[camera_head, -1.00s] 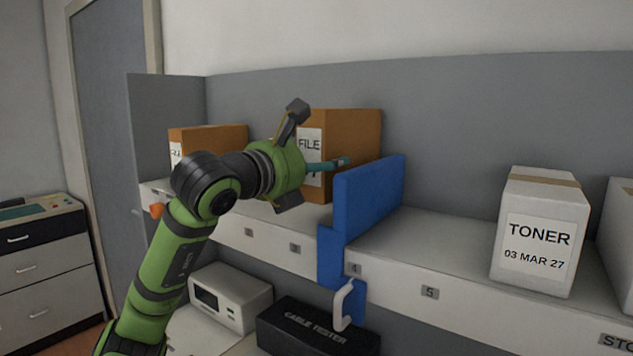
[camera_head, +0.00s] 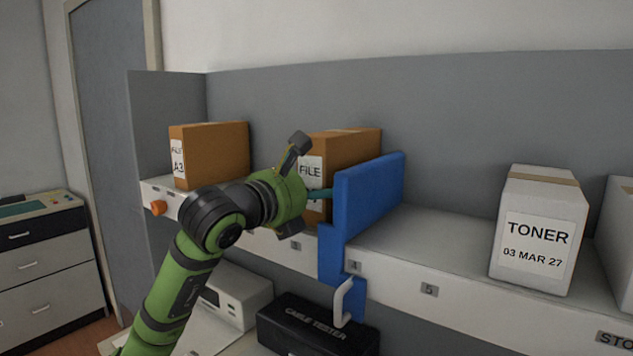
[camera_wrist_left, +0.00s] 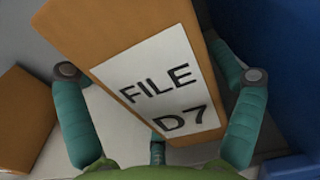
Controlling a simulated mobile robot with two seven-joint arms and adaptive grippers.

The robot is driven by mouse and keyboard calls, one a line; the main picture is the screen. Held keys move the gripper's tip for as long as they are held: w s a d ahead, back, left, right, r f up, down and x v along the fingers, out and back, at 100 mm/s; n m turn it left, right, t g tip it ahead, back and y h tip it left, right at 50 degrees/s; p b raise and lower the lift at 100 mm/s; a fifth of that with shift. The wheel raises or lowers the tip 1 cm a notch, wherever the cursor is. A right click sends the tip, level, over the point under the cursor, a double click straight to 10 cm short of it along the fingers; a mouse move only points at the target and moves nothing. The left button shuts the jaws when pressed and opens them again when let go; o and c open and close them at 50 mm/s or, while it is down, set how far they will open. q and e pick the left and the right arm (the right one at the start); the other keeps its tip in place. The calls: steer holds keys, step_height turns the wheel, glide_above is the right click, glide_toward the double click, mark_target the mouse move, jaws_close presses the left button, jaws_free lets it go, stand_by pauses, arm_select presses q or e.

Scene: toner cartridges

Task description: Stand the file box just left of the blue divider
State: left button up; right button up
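The orange-brown file box (camera_head: 350,148), labelled FILE D7 in the left wrist view (camera_wrist_left: 160,85), is upright just left of the blue divider (camera_head: 370,195). The divider hides its lower right part. My left gripper (camera_head: 318,194) is at the front of the box, its teal fingers (camera_wrist_left: 158,100) on both sides of it; the right finger bends in against the box's side. The gripper appears shut on the box. My right gripper is not in view.
Another file box (camera_head: 215,155), labelled A3, stands at the shelf's left end, with a gap before the held box. Right of the divider is bare shelf (camera_head: 425,240), then a white toner box (camera_head: 540,230). A black cable tester (camera_head: 318,328) is below.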

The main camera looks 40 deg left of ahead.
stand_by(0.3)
arm_select(q)
steer(key=s+d+b, duration=0.1)
steer(key=s+b, duration=0.4)
steer(key=s, duration=0.7)
steer(key=shift+d+b, duration=0.15)
steer(key=shift+b, duration=0.15)
